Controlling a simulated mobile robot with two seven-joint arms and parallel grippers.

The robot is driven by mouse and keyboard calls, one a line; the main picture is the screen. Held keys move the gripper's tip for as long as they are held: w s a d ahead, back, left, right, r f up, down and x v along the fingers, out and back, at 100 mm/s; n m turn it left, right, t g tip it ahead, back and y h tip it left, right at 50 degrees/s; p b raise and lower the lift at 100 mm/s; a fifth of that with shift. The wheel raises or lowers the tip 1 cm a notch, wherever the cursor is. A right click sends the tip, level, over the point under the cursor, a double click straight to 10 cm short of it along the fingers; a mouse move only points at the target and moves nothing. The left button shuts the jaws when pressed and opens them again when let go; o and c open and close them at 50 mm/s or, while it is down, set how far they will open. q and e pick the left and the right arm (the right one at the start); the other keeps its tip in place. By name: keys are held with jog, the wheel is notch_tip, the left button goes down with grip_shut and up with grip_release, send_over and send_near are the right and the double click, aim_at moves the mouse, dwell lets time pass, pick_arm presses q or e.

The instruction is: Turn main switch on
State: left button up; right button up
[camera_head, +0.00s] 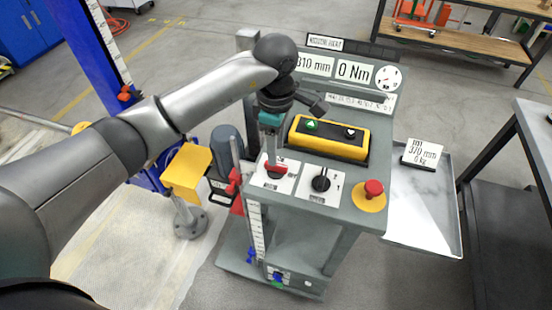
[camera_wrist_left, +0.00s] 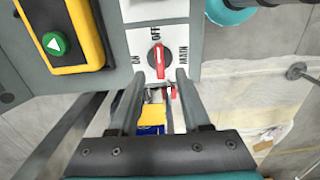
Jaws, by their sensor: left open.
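The main switch (camera_wrist_left: 158,58) is a red handle on a dark round base, set in a white plate marked ON, OFF and MAIN. In the left wrist view its handle lies in line with the OFF mark. In the head view the switch (camera_head: 277,169) shows on the sloped grey console, partly behind my gripper. My left gripper (camera_wrist_left: 157,76) is open, its two fingers on either side of the handle's near end. Contact cannot be told. It also shows over the switch in the head view (camera_head: 272,160). My right gripper is not in view.
A black rotary selector (camera_head: 321,183) and a red emergency stop button (camera_head: 373,188) sit right of the switch. A yellow button box (camera_head: 330,138) with a green button is behind. A tray (camera_head: 425,215) juts out at right. Displays stand at the console's back.

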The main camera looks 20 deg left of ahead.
aim_at(276, 169)
pick_arm(q)
notch_tip(276, 169, down, 5)
jog(key=shift+f, duration=0.1)
dwell(0.3)
grip_shut()
dwell(0.5)
